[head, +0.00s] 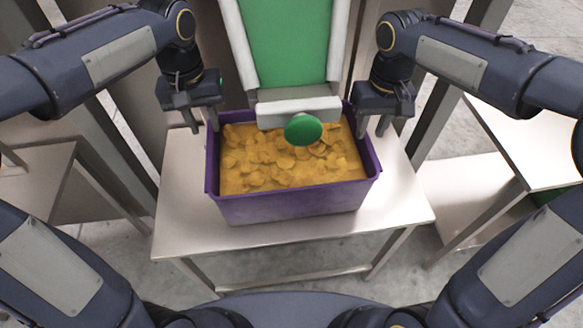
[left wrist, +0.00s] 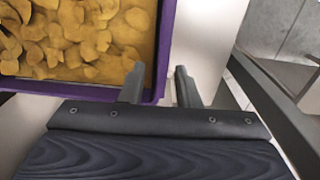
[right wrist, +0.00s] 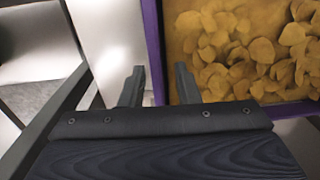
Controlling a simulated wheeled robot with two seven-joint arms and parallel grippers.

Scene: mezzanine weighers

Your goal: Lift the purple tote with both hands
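The purple tote (head: 292,204) sits upright on a pale table, filled with yellow-orange chip-like pieces (head: 285,165). My left gripper (head: 204,126) is at the tote's left wall near its back corner. In the left wrist view the purple rim (left wrist: 165,45) runs between its two fingers, which are apart, one over the inside and one outside. My right gripper (head: 373,130) is at the right wall near the back corner. In the right wrist view the rim (right wrist: 152,40) likewise passes between its spread fingers. Neither gripper visibly clamps the rim.
The pale table (head: 405,205) has bare room at both sides and in front of the tote. A green chute (head: 289,45) with pale sides and a green knob (head: 303,129) overhangs the tote's back. Other tables stand left (head: 30,180) and right (head: 525,140).

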